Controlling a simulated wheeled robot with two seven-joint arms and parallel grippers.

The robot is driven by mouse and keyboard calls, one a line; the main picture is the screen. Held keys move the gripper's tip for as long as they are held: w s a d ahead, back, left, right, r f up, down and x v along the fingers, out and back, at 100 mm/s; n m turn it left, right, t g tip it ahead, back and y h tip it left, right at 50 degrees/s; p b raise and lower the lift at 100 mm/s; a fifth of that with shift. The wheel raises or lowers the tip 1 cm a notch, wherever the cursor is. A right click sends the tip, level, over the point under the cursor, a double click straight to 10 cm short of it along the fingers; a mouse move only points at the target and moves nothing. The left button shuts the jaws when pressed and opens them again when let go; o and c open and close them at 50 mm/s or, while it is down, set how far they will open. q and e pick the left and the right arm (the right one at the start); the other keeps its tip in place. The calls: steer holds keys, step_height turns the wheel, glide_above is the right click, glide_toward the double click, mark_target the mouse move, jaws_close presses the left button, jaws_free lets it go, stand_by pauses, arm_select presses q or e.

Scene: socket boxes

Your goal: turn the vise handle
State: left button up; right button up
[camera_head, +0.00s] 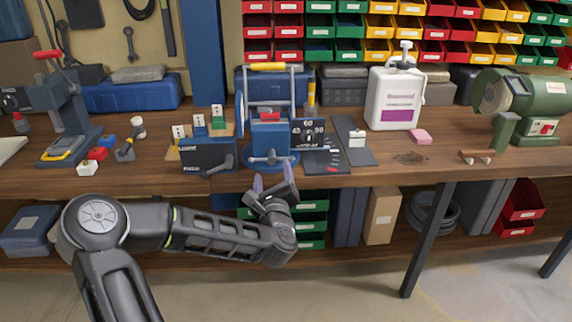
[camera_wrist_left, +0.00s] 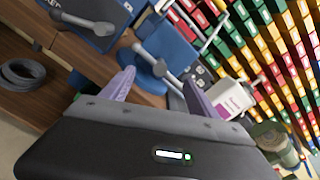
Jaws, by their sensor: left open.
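The blue vise (camera_head: 268,132) stands at the front edge of the workbench, in the middle of the head view. Its grey handle (camera_head: 271,159), a bar with knobbed ends, is on the vise's front, low down. My left gripper (camera_head: 273,181) is open and empty, just in front of and below the handle, with its purple fingers pointing up at it. In the left wrist view, the vise (camera_wrist_left: 168,45) and handle (camera_wrist_left: 163,67) lie beyond and between the fingertips (camera_wrist_left: 157,84). The fingers appear apart from the handle. My right gripper is out of view.
A dark box (camera_head: 205,155) with a lever stands left of the vise. A black dial panel (camera_head: 309,132) and flat plates are at its right. A white pump bottle (camera_head: 395,98) and green grinder (camera_head: 520,100) stand farther right. Green drawers (camera_head: 312,224) sit below the bench.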

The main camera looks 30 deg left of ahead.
mark_target(272, 161)
arm_select(q)
steer(key=shift+n, duration=0.4)
steer(key=shift+x, duration=3.95)
jaws_close()
